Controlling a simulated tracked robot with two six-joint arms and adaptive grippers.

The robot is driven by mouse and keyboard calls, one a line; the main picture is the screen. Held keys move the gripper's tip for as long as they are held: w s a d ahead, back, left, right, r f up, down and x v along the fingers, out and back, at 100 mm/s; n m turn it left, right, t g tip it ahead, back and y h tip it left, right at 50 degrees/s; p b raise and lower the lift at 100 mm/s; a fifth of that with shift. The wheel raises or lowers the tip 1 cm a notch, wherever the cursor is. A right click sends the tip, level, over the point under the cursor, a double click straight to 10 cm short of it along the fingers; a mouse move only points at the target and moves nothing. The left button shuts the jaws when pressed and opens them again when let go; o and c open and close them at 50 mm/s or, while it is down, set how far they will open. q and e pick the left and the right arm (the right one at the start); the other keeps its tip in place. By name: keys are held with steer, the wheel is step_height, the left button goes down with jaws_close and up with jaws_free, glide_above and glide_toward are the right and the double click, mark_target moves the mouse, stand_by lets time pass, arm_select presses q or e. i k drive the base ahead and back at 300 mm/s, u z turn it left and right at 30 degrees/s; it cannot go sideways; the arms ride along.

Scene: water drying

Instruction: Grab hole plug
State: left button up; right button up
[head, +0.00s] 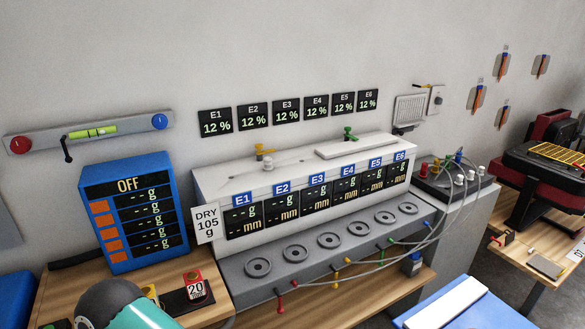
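I cannot tell for sure which piece is the hole plug. On top of the long white machine (225,185) stand a small yellow fitting (264,152), a white knob (267,164) and a green fitting (349,134). Colored plugs with grey cables line the machine's lower front, among them a red plug (281,303) and a yellow plug (336,283). Several round dark recesses, such as the first one (258,267), run along its grey ledge. A dark and teal rounded part of my arm shows at the bottom left. Neither gripper is in view.
A blue display box (90,200) reading OFF stands on the wooden bench (65,290) at the left. A red piece marked 20 (195,286) sits near the bench front. A cable box (436,186) and red-black equipment (520,170) are at the right. A blue-white surface (450,310) is at lower right.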

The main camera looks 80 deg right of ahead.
mark_target(268, 166)
steer(key=z, duration=0.1)
steer(key=k, duration=1.25)
steer(key=z, duration=1.35)
steer(key=i, duration=0.7)
steer(key=u, duration=0.2)
steer(key=k, duration=0.9)
steer(key=z, duration=0.2)
steer(key=i, duration=0.9)
steer(key=u, duration=0.1)
